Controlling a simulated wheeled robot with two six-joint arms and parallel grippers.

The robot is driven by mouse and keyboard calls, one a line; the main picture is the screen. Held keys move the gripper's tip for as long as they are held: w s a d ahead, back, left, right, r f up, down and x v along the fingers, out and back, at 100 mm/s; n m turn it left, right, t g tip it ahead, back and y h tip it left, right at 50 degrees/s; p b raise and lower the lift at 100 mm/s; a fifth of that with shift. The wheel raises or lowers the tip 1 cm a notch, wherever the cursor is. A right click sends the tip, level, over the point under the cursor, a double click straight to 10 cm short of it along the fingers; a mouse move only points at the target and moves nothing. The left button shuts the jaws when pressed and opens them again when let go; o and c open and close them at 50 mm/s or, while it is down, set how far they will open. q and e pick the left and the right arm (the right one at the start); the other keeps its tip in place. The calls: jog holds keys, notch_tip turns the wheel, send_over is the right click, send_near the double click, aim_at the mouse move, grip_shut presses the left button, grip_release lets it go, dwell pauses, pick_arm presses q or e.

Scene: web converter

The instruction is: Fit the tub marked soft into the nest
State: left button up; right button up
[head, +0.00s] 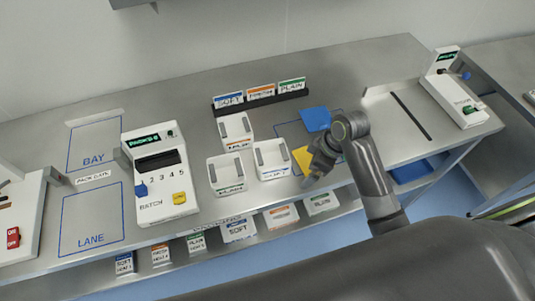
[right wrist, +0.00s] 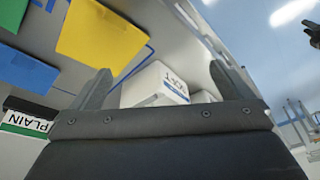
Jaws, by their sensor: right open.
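Three white open-topped tubs stand mid-table in the head view. The blue-labelled tub (head: 271,158), which I take as the soft one, is at the right of the group; its lettering is small. An orange-labelled tub (head: 235,131) is behind and a green-labelled tub (head: 227,175) is to the left. My right gripper (head: 316,172) is open and empty, right of the blue-labelled tub and by the yellow pad. In the right wrist view a white tub with a blue label (right wrist: 158,84) shows beyond and between the open fingers (right wrist: 163,90). I cannot tell which thing is the nest.
A yellow pad (head: 303,158) and blue pad (head: 315,119) lie right of the tubs. A card rack (head: 262,101) stands behind. The BATCH machine (head: 160,175) stands left. Labelled boxes, one marked SOFT (head: 239,230), sit on the lower shelf. Another device (head: 452,90) is far right.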

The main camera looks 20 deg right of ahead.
jog(key=w+a+r+n+g+y, duration=0.1)
jog(key=w+a+r+n+y, duration=0.15)
jog(key=w+r+n, duration=0.6)
jog(key=m+b, duration=0.2)
jog(key=b, duration=0.8)
send_near(264, 166)
jog(key=shift+w+a+n+g+h, duration=0.3)
jog(key=shift+w+a+h, duration=0.1)
jog(key=shift+a, duration=0.15)
jog(key=shift+a+f, duration=0.15)
jog(key=shift+f, duration=0.25)
jog(key=p+x, duration=0.1)
jog(key=x, duration=0.2)
jog(key=shift+s+f, duration=0.2)
jog(key=shift+a+f, duration=0.15)
jog(key=shift+f, duration=0.3)
